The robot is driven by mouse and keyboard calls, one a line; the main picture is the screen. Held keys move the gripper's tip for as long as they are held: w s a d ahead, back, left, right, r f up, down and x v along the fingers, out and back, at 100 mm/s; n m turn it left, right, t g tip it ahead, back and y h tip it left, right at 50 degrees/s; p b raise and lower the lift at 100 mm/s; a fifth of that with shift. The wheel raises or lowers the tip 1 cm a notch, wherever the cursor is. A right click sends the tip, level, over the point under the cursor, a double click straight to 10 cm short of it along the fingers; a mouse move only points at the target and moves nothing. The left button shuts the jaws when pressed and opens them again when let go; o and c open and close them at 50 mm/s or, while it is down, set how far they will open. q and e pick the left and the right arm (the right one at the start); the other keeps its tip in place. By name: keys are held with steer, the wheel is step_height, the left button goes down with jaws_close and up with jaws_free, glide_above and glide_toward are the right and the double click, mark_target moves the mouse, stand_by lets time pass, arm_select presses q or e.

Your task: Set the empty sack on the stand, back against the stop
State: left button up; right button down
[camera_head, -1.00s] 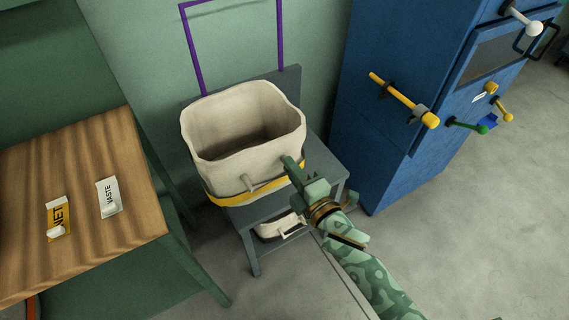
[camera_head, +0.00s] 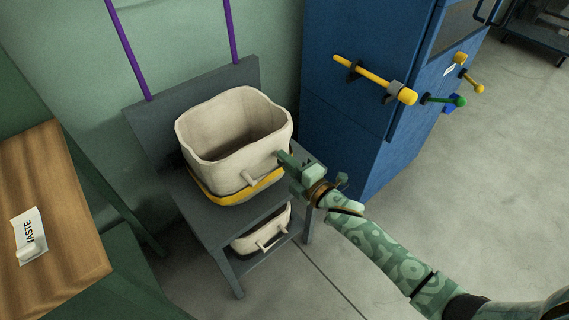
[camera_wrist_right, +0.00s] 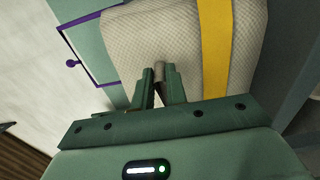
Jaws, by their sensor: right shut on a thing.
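The cream sack (camera_head: 205,172) with a yellow band is upright, open-topped and looks empty. It is over the seat of the grey stand (camera_head: 222,222); whether its base touches is unclear. Behind it rises the stand's grey back board (camera_head: 235,78), apparently the stop. A strip of board shows at the sack's left; I cannot tell whether they touch. My right gripper (camera_head: 284,160) is at the sack's front right, shut on its handle (camera_head: 252,180). In the right wrist view, the jaws (camera_wrist_right: 160,85) close on a small brownish bar against the woven sack. My left gripper is out of view.
A second pale sack (camera_head: 262,232) sits on the stand's lower shelf. A blue cabinet (camera_head: 350,125) with protruding yellow and green handles stands close at right. A wooden table (camera_head: 60,235) with a WASTE label is at left. Purple bars (camera_head: 130,48) rise behind the stand.

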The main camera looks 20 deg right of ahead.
steer(key=shift+r, duration=0.2)
steer(key=c, duration=1.8)
jaws_free()
steer(key=shift+s+f, duration=0.1)
steer(key=shift+f, duration=0.1)
steer(key=o, duration=0.4)
steer(key=shift+s+r, duration=0.1)
steer(key=shift+r, duration=0.05)
arm_select(q)
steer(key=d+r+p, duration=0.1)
steer(key=p, duration=0.1)
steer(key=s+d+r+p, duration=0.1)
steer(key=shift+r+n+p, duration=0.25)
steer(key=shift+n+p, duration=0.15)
arm_select(e)
steer(key=v, duration=1.1)
steer(key=shift+s+d, duration=0.15)
steer(key=shift+s, duration=0.25)
